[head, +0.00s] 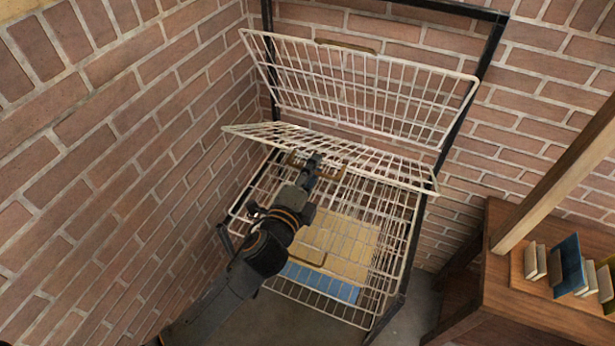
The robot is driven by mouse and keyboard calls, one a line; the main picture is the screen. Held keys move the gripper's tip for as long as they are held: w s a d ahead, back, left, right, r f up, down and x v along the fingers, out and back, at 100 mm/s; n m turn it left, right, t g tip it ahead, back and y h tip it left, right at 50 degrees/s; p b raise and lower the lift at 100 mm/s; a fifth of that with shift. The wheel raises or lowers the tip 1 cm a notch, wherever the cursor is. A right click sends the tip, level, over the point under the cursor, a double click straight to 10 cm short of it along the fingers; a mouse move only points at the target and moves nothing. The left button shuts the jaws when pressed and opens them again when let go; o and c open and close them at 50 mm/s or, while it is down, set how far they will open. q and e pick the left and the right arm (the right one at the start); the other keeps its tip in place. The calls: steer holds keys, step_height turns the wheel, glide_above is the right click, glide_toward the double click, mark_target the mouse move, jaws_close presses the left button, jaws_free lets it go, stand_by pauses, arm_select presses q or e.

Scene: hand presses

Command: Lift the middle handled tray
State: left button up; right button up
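The middle handled tray (385,168) is a white wire rack in a black frame. It is tilted, seen nearly edge-on, between the upper and lower trays. A brown handle (331,171) shows along its front edge. My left gripper (315,160) reaches up from below and is at this handle, overlapping it in the view. Its fingers are small and dark, so I cannot tell whether they are closed on the handle. My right gripper is not in view.
The upper wire tray (365,95) stands steeply raised, with a brown handle on top. The lower wire tray (385,275) lies below, with tan and blue flat items showing through it. Brick walls enclose the corner. A wooden shelf with books (568,265) stands right.

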arm_select(q)
steer(key=v, duration=1.2)
steer(key=shift+r, duration=0.1)
steer(key=shift+c, duration=0.2)
steer(key=shift+w, duration=0.1)
steer(key=c, duration=0.4)
steer(key=w+f+m+h+b, duration=0.1)
steer(key=f+m+h+b, duration=0.1)
steer(key=h+b, duration=0.1)
steer(key=w+f+m+h+b, duration=0.2)
steer(key=f+b, duration=0.1)
steer(key=b, duration=0.1)
steer(key=w+f+m+g+h+b, duration=0.1)
steer(key=w+f+m+h+b, duration=0.1)
steer(key=f+m+h+b, duration=0.1)
steer(key=shift+a+f+h+b, duration=0.2)
steer(key=shift+h+b, duration=0.1)
steer(key=shift+b, duration=0.25)
jaws_close()
steer(key=a+f+m+g+h+b, duration=0.3)
steer(key=a+m+g+h+b, duration=0.45)
steer(key=m+h, duration=0.2)
steer(key=w+a+p+x, duration=0.1)
steer(key=p+x, duration=0.4)
steer(key=x, duration=0.8)
steer(key=shift+r+m+y, duration=0.35)
steer(key=shift+r+y, duration=0.05)
steer(key=shift+y, duration=0.05)
